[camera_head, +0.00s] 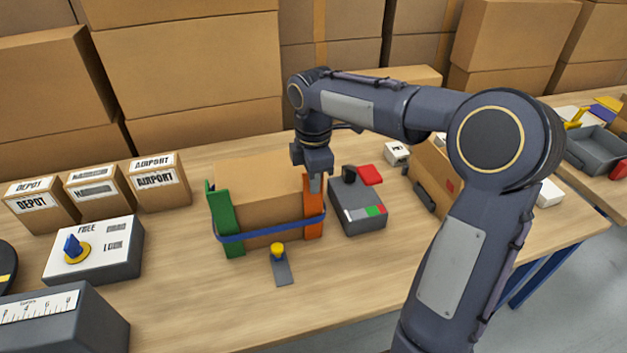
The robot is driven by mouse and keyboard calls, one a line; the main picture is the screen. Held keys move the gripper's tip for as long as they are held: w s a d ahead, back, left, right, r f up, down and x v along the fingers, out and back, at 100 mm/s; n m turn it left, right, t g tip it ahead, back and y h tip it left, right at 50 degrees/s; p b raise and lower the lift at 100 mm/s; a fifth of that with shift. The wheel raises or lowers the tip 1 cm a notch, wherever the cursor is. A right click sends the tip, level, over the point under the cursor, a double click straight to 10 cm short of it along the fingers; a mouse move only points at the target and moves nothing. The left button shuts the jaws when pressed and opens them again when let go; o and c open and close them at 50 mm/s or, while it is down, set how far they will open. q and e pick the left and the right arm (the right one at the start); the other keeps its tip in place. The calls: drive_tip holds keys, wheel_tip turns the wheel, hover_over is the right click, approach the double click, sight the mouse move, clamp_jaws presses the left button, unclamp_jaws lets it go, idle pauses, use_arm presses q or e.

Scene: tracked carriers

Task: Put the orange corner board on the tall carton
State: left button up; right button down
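The orange corner board (313,221) stands upright at the front right corner of a brown carton (270,207) on the bench. A green corner board (225,222) stands at its front left corner. A blue strap (270,231) runs across the carton's front and over both boards. My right gripper (315,184) points down at the top of the orange board. One finger overlaps the board's upper end; the other finger is hidden, so its grip cannot be told. My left gripper is out of view.
A yellow-knobbed buckle or lever (279,263) lies before the carton. A grey device (358,208) stands close at its right. Labelled boxes (158,183) and a dial box (95,250) stand left. Stacked cartons (185,70) fill the back.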

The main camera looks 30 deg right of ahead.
drive_tip(key=shift+f, duration=0.2)
drive_tip(key=c, duration=1.6)
unclamp_jaws()
drive_tip(key=shift+r, duration=0.15)
